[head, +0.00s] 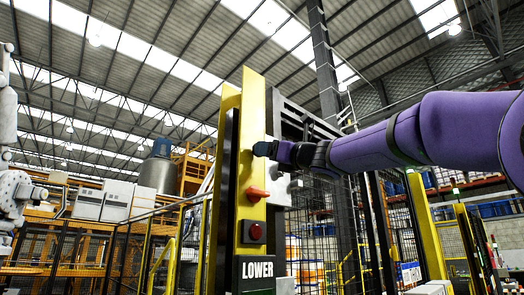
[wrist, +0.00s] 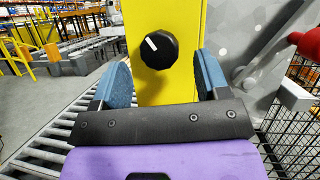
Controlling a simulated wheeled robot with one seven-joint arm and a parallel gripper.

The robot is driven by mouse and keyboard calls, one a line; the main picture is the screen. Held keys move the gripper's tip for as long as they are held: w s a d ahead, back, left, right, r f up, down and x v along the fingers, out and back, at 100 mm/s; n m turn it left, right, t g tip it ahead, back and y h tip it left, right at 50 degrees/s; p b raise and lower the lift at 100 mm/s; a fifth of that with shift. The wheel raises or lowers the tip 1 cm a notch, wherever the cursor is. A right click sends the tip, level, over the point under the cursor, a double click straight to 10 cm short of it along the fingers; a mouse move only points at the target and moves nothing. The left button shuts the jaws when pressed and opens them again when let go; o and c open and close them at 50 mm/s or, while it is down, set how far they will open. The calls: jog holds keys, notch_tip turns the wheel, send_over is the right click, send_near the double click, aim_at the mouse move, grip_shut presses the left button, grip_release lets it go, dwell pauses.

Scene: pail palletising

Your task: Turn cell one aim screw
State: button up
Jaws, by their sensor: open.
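The aim screw shows in the wrist view as a black faceted knob (wrist: 159,50) with a white mark pointing up and left. It sits on the face of a yellow post (wrist: 172,90). My gripper (wrist: 160,63) has its two blue finger pads apart, one on each side of the knob, with visible gaps to it and nothing held. In the head view my gripper (head: 267,149) reaches from the right to the upper part of the yellow post (head: 253,105). The knob is hidden there behind the gripper.
Below my gripper, the post carries a red-orange handle (head: 254,194), a red button (head: 255,232) and a LOWER sign (head: 257,270). In the wrist view a grey panel (wrist: 245,30) with a red-knobbed lever (wrist: 308,45) stands right. A roller conveyor (wrist: 40,150) lies lower left.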

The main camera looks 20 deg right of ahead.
jog(key=shift+x, duration=1.75)
jog(key=c, duration=0.9)
jog(key=shift+n, duration=0.3)
jog(key=shift+n+g+y, duration=0.6)
jog(key=shift+n+g, duration=0.35)
jog(key=shift+n, duration=1.1)
jog(key=shift+n+g+y, duration=0.6)
jog(key=shift+n+g, duration=0.35)
jog(key=shift+n, duration=1.1)
